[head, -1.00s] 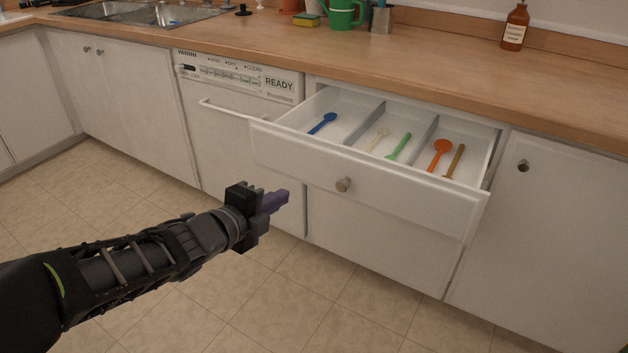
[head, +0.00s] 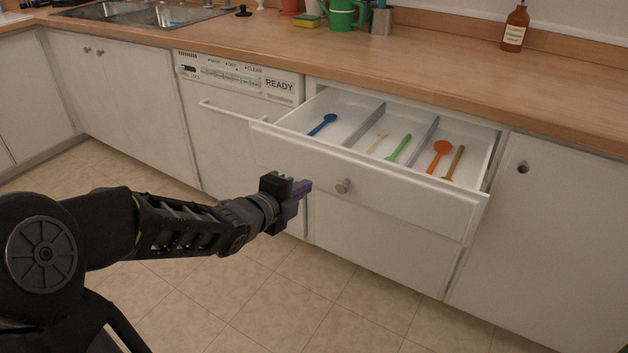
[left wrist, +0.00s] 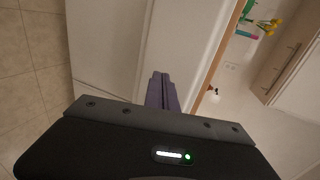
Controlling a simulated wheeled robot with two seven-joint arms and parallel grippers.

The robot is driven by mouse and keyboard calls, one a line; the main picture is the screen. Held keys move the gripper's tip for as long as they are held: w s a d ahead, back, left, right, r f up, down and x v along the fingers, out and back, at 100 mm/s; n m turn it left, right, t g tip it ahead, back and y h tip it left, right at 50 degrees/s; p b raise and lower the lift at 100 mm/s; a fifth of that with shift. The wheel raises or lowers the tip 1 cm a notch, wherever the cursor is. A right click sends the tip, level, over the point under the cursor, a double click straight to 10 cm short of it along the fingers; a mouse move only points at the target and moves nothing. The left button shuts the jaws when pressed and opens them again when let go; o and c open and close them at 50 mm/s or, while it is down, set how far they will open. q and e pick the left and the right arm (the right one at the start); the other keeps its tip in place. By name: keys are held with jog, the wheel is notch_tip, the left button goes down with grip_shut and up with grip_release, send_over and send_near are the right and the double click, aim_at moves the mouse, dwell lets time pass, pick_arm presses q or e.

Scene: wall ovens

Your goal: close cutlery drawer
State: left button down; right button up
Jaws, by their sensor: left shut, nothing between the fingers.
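The white cutlery drawer (head: 400,202) stands pulled out below the counter in the head view. Dividers split it into compartments holding a blue spoon (head: 325,122), a cream spoon (head: 377,141), a green utensil (head: 398,148), an orange spoon (head: 439,155) and a brown utensil (head: 454,162). A round knob (head: 343,186) sits on its front. My left gripper (head: 306,187) is shut and empty, just left of the knob near the drawer front; I cannot tell whether it touches. Its purple fingers (left wrist: 162,90) also show in the left wrist view. My right gripper is not in view.
A dishwasher (head: 235,110) with a bar handle is left of the drawer. A closed cabinet door (head: 545,235) is at the right. The wooden counter (head: 430,65) runs above, with a green watering can (head: 343,15) and a brown bottle (head: 515,28). The tiled floor in front is clear.

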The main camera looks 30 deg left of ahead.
aim_at(322, 174)
pick_arm(q)
jog(key=shift+w+d+f, duration=0.1)
jog(key=shift+w, duration=1.2)
jog(key=shift+w+d, duration=0.1)
jog(key=shift+w, duration=1.15)
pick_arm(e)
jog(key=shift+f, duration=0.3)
